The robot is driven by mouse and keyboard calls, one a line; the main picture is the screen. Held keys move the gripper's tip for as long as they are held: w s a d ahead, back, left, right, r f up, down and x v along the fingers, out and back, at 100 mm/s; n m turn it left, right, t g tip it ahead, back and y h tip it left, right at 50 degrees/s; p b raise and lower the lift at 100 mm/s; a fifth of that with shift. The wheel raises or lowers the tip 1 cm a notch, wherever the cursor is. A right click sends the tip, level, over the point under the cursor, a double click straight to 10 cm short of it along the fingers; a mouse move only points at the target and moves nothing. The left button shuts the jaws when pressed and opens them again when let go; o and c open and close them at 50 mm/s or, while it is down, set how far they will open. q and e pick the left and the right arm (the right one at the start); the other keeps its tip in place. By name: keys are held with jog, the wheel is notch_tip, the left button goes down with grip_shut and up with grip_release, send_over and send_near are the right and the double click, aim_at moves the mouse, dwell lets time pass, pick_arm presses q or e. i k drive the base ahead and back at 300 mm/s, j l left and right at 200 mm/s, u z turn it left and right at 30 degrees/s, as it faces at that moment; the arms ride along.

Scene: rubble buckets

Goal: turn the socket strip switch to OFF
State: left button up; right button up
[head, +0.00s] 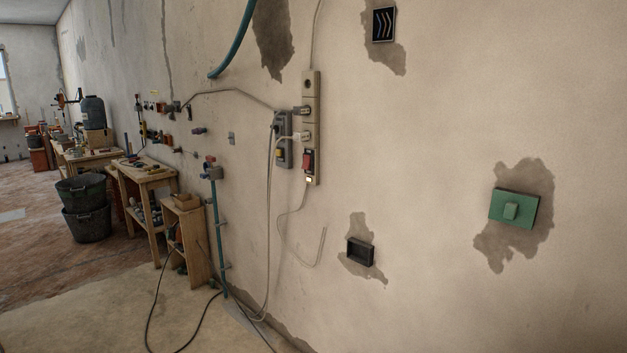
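The socket strip (318,110) is a long, narrow beige strip mounted upright on the wall, a little right of the picture's middle top. A small pale spot shows just below the switch. Which way the switch is tipped is too small to tell. Neither of my grippers is in view.
A grey socket box (284,140) with cables hangs just left of the strip. A green switch plate (514,208) and a black box (360,252) are on the wall to the right. Wooden benches (147,178), a small shelf (187,243) and buckets (86,222) stand left. Cables lie on the otherwise clear front floor.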

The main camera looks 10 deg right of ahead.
aim_at(306, 163)
jog(key=i+z, duration=0.2)
jog(key=i+j+z, duration=0.1)
jog(key=i+j, duration=0.9)
jog(key=j, duration=0.25)
jog(key=l+z, duration=0.05)
